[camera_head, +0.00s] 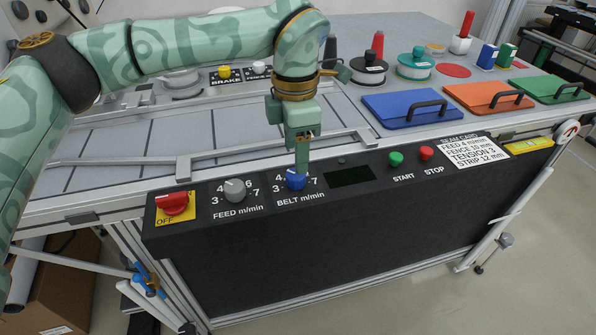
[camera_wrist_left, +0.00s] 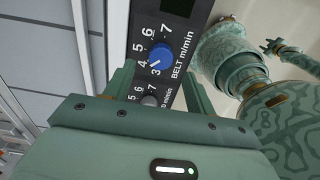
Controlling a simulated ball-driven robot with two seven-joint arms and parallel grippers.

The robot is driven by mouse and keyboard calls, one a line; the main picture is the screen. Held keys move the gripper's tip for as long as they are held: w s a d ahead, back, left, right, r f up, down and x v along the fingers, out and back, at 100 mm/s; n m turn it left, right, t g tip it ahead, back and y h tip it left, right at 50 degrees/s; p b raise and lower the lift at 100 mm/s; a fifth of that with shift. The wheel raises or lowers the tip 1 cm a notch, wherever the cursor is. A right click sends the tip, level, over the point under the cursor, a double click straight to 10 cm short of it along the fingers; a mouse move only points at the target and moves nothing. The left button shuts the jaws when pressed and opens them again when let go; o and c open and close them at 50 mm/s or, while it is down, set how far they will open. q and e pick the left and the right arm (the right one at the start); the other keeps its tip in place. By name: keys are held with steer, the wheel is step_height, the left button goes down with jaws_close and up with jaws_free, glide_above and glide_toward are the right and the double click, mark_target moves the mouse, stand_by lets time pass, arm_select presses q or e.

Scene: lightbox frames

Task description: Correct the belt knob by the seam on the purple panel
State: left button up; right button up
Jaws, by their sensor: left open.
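The blue belt knob (camera_head: 295,180) sits on the black front panel (camera_head: 300,255), above the print "BELT m/min"; the panel looks black, not purple. In the left wrist view the blue knob (camera_wrist_left: 161,53) has its white mark toward the low end of its dial, around 3 to 4. My left gripper (camera_head: 302,168) points down right at the knob, partly covering its dial in the head view. Its fingers (camera_wrist_left: 158,78) are apart with nothing between them; I cannot tell whether they touch the knob. The white seam card (camera_head: 476,153) reads feed, fence, tension 3 and strip.
Left of the belt knob are a grey feed knob (camera_head: 235,190) and a red switch (camera_head: 173,204). To the right are a dark display (camera_head: 349,177), a green start button (camera_head: 396,159) and a red stop button (camera_head: 426,153). Blue, orange and green lidded panels (camera_head: 490,97) lie behind.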

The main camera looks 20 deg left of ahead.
mark_target(295, 174)
arm_select(q)
step_height(295, 174, down, 5)
steer(key=shift+f+b, duration=0.15)
steer(key=shift+b, duration=0.5)
steer(key=shift+s, duration=0.1)
steer(key=shift+c, duration=0.4)
steer(key=c, duration=0.9)
